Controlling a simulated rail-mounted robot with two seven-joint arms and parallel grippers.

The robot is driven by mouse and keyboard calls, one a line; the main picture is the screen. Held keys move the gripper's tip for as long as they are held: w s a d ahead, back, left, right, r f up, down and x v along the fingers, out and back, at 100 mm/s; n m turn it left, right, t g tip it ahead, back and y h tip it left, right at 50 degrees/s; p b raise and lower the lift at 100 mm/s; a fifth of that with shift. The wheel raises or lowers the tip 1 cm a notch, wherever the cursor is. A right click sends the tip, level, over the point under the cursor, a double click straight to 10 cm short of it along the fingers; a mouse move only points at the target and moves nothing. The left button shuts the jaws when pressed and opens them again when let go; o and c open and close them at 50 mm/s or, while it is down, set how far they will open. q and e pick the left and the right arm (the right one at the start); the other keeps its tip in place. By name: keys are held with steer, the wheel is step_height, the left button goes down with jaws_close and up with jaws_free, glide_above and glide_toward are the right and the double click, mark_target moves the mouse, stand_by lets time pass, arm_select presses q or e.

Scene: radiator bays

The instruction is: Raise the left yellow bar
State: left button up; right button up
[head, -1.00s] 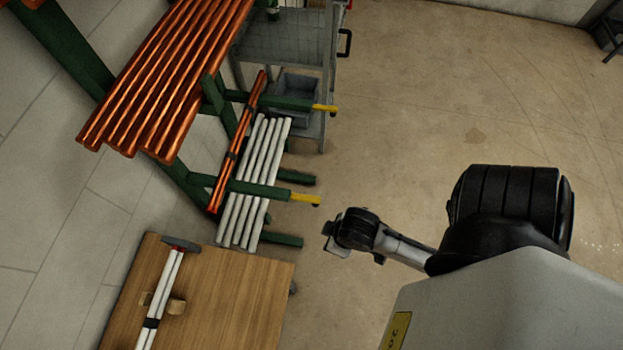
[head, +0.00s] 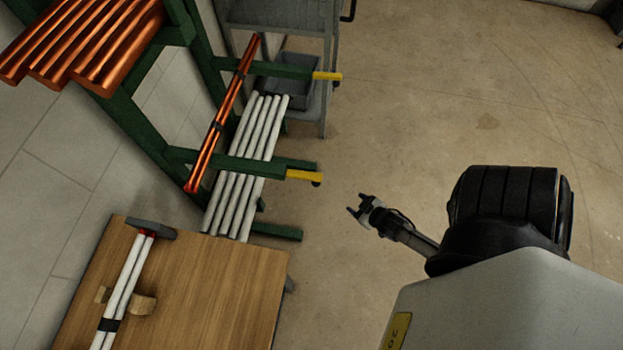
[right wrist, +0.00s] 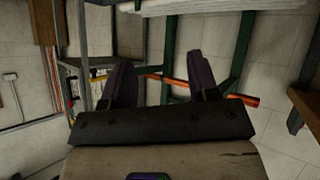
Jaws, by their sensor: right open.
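Two yellow bars sit at the ends of the green rack arms in the head view: one farther up the picture (head: 327,76) and one lower down (head: 304,176). Each runs on in line with its arm and has a dark knob at its tip. Which one counts as the left bar, I cannot tell from the picture alone. My right gripper (head: 360,205) is open and empty, to the right of and a little below the lower bar, clearly apart from it. Its two open fingers also show in the right wrist view (right wrist: 162,80). My left gripper is not in view.
The green rack holds copper pipes (head: 85,45), a strapped copper bundle (head: 222,115) and several white pipes (head: 247,165). A wooden table (head: 225,290) with strapped white tubes (head: 122,290) stands at lower left. A grey cart (head: 328,110) is behind. The floor around my gripper is clear.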

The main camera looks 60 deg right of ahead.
mark_target(311, 180)
steer(key=w+a+r+t+y, duration=0.3)
steer(key=a+r+t, duration=0.1)
steer(key=r+t, duration=0.4)
steer(key=shift+n, duration=0.3)
steer(key=w, duration=0.4)
steer(key=w+d, duration=0.1)
steer(key=w, duration=0.4)
steer(key=w+b, duration=0.1)
steer(key=w, duration=0.3)
steer(key=shift+w+d, duration=0.35)
steer(key=shift+c, duration=0.5)
jaws_close()
